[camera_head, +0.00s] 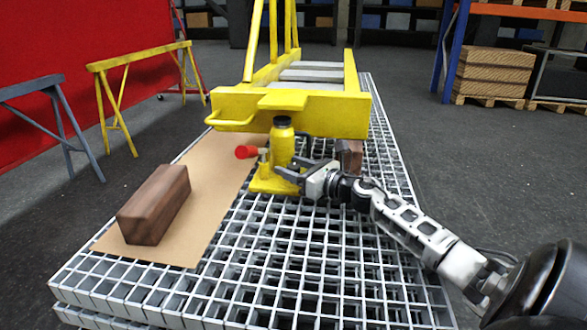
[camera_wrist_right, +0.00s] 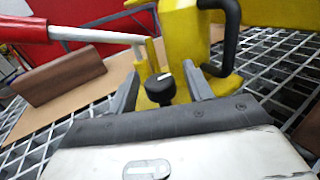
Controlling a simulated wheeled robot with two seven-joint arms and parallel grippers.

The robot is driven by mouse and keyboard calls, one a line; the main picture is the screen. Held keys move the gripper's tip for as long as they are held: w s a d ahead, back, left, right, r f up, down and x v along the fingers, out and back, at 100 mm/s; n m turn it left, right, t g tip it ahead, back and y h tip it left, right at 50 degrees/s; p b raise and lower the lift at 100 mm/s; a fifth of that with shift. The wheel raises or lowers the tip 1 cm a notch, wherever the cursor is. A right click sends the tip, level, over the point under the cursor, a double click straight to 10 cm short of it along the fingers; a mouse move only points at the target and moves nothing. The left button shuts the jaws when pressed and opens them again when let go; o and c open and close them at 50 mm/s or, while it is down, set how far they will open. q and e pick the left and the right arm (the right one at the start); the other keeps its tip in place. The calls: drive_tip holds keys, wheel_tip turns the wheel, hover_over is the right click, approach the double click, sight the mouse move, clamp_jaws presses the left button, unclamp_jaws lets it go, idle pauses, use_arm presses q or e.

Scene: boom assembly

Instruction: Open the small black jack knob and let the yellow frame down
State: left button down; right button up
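The yellow jack (camera_head: 282,148) stands upright on the grating at the front of the yellow frame (camera_head: 330,115), its black top just below the frame's protruding lip. I cannot tell if they touch. Its red-ended handle (camera_head: 246,152) points left. The small black knob (camera_wrist_right: 160,88), with a white mark, sits low on the jack in the right wrist view. My right gripper (camera_head: 283,173) is at the jack's base. In the right wrist view its two fingers (camera_wrist_right: 160,74) are spread, with the knob between them and gaps on both sides. My left gripper is not in view.
A brown wooden block (camera_head: 155,205) lies on the cardboard sheet (camera_head: 215,195) at left. Another brown block (camera_head: 350,155) is below the frame, right of the jack. The grating table (camera_head: 300,265) is clear in front. A black curved handle (camera_wrist_right: 230,40) is beside the jack's body.

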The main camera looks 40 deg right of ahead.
drive_tip(key=shift+s, duration=0.1)
drive_tip(key=s+d, duration=0.1)
drive_tip(key=s, duration=0.4)
drive_tip(key=s+p, duration=0.1)
drive_tip(key=s, duration=0.3)
drive_tip(key=s+d+p, duration=0.1)
drive_tip(key=s, duration=0.4)
drive_tip(key=shift+s+d, duration=0.3)
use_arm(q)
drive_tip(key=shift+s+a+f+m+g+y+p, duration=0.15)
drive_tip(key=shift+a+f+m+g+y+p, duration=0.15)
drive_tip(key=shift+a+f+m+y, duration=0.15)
use_arm(e)
drive_tip(key=shift+s+d, duration=0.1)
drive_tip(key=shift+s, duration=0.35)
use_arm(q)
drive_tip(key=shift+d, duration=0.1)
